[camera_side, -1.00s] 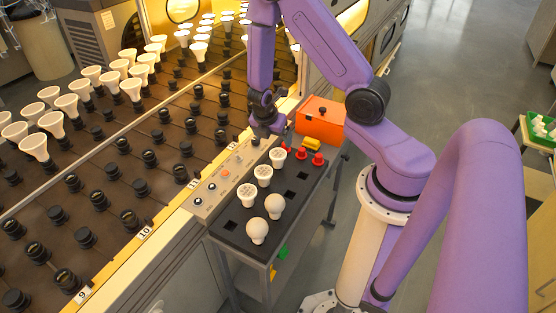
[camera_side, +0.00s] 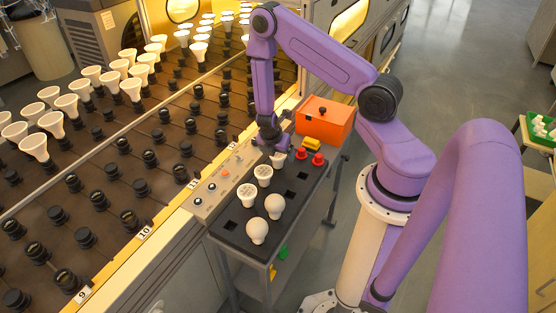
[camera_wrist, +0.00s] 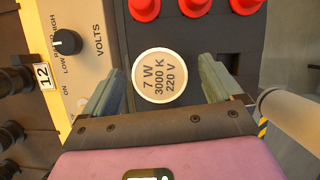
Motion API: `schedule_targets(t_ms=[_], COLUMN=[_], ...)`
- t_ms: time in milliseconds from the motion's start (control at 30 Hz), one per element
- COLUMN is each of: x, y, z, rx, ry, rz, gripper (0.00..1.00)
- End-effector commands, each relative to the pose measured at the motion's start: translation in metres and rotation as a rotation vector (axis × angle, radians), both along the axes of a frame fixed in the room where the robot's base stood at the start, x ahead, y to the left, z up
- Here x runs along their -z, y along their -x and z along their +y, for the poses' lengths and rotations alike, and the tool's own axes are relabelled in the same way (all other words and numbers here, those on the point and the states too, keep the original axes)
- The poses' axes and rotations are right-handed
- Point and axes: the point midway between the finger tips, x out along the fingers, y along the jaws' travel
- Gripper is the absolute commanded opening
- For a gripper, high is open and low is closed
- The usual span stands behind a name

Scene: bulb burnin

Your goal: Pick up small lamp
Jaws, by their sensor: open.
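Small white flat-topped lamps stand on the dark cart tray (camera_side: 228,225). The farthest small lamp (camera_side: 278,160) is partly hidden under my gripper (camera_side: 272,148). In the wrist view this small lamp (camera_wrist: 159,76) shows its round face printed "7 W 3000 K 220 V". It lies between the two fingers of my gripper (camera_wrist: 160,88), with a gap on each side. My gripper is open and above the lamp. Two more flat-topped lamps (camera_side: 263,175) (camera_side: 247,194) and two round bulbs (camera_side: 274,206) (camera_side: 257,231) stand nearer the tray's front.
A control panel (camera_side: 222,187) with knobs runs along the tray's left side. Red caps (camera_side: 317,159), a yellow block (camera_side: 311,144) and an orange box (camera_side: 324,121) are at the far end. A rack of sockets and large lamps (camera_side: 130,86) is on the left.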

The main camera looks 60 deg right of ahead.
Motion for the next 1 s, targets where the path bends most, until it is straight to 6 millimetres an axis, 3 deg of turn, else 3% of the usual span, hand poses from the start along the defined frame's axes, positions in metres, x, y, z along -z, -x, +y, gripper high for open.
schedule_targets(t_ms=[233,567,600,767,1000], x=[0.027,0.031,0.031,0.031,0.031], y=[-0.001,-0.002,-0.002,-0.002,-0.002], z=[-0.009,-0.011,-0.011,-0.011,-0.011], rx=[0.0,-0.001,-0.001,-0.001,-0.001], ry=[0.0,0.001,0.0,0.0,0.0], rz=[0.002,-0.001,0.0,0.0,0.0], gripper=[0.92,0.92,0.86,0.34,0.33])
